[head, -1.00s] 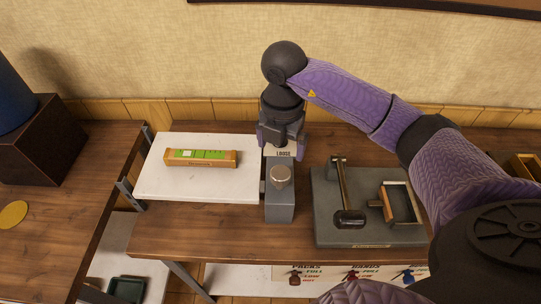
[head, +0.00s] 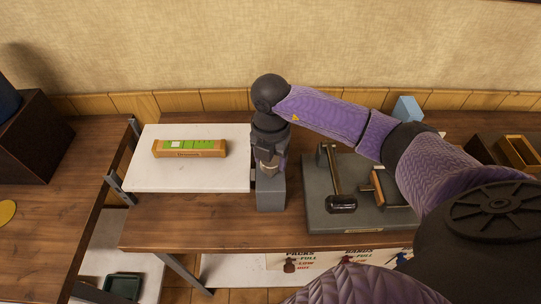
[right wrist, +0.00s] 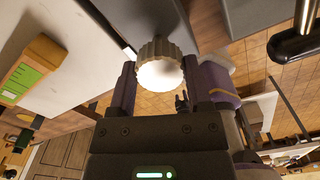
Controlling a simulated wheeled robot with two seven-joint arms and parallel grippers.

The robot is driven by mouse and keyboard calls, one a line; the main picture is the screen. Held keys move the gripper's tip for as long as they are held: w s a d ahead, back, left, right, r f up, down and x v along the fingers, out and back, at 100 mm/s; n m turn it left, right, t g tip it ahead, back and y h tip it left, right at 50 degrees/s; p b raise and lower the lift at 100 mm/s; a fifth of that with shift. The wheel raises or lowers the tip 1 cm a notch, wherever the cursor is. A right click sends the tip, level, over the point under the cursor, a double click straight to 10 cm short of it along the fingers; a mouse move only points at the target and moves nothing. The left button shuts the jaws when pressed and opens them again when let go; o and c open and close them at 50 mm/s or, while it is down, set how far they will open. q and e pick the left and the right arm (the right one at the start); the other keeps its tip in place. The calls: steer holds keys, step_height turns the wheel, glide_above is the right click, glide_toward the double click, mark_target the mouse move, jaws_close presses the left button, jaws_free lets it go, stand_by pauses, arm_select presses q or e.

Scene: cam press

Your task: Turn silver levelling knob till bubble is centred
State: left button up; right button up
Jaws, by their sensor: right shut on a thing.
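The silver knob (right wrist: 160,65) is round with a ribbed rim. It sits on a grey block (head: 271,196) at the right edge of a white plate (head: 190,177). My right gripper (head: 267,165) comes down over the block. In the right wrist view its fingers (right wrist: 159,80) are on both sides of the knob, shut on it. In the head view the gripper hides most of the knob. A wooden spirit level (head: 189,154) with a green vial (head: 190,145) lies on the plate. A pale patch, likely the bubble, shows left of the vial's middle. My left gripper is out of view.
Bare wooden tabletop (head: 200,231) lies in front of the plate.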

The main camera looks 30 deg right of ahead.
steer(key=shift+c, duration=1.4)
steer(key=n, duration=0.5)
steer(key=shift+b, duration=0.4)
steer(key=n+b, duration=0.1)
steer(key=n, duration=0.4)
steer(key=shift+n, duration=0.3)
steer(key=n+b, duration=0.2)
steer(key=n, duration=0.3)
steer(key=n+b, duration=0.2)
steer(key=n, duration=0.4)
steer(key=o, duration=1.3)
